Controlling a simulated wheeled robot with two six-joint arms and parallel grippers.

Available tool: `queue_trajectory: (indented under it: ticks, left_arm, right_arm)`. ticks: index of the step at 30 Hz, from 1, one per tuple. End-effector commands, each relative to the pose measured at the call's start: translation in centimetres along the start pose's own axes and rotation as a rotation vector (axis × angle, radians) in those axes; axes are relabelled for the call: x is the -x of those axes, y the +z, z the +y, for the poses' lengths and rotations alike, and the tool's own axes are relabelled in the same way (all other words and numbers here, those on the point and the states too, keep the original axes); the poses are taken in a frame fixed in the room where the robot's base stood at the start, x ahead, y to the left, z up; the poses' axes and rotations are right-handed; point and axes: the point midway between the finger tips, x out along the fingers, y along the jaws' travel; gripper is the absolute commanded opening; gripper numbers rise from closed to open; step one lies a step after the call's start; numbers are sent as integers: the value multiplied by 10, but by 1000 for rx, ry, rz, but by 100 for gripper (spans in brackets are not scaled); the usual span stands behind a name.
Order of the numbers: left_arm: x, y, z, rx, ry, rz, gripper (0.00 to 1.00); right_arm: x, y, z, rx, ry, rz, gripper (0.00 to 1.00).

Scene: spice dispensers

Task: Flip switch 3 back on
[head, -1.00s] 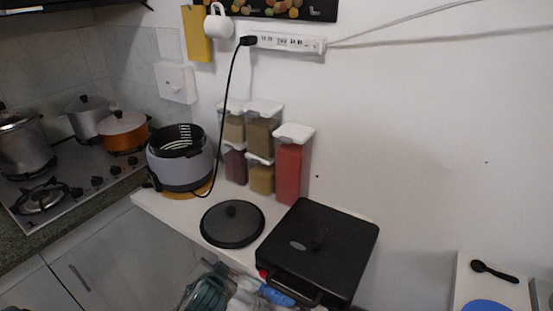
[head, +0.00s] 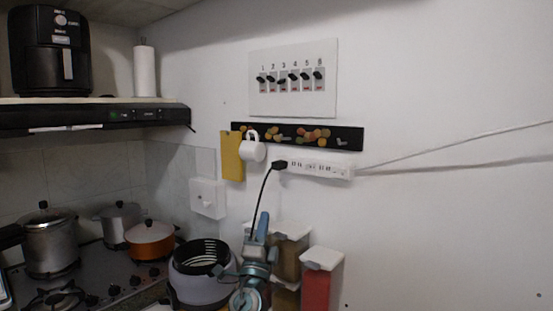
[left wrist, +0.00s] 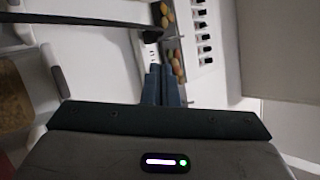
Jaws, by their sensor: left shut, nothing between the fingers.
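A white switch panel (head: 255,100) is on the wall in the head view, with a row of numbered black switches. Switch 3 (head: 282,82) is third from the left; its black lever sits lower than the others. In the left wrist view, part of the panel's switch row shows at the top right (left wrist: 203,35); I cannot tell which is switch 3 there. My left gripper (head: 264,215) points upward below the panel, in front of the spice containers, well apart from the switches. Its fingers are together and empty, also in the left wrist view (left wrist: 161,68).
Below the panel are a black rack (head: 355,138) with colourful round pieces, a white mug (head: 252,151), a yellow board (head: 232,160) and a power strip (head: 325,169) with a black cable. Spice containers (head: 321,285) stand behind my gripper. The wall right of the panel is clear.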

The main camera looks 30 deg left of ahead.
Motion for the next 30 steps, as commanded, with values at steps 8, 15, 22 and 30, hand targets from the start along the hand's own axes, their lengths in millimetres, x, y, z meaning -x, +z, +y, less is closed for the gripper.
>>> queue_trajectory:
  ticks: [8, 15, 22, 30]
  left_arm:
    - [-106, -20, -69, -476, -251, 203, 0]
    - [-185, -8, -105, -912, -303, 304, 0]
    - [-234, 23, -123, -1195, -246, 336, 0]
    - [-249, 37, -128, -1285, -209, 342, 0]
  right_arm:
    - [0, 0, -4, -2, -5, 0, 36]
    - [0, 0, -1, 0, -1, 1, 36]
    - [0, -1, 3, 1, 3, 2, 36]
    - [0, -2, 4, 2, 5, 3, 36]
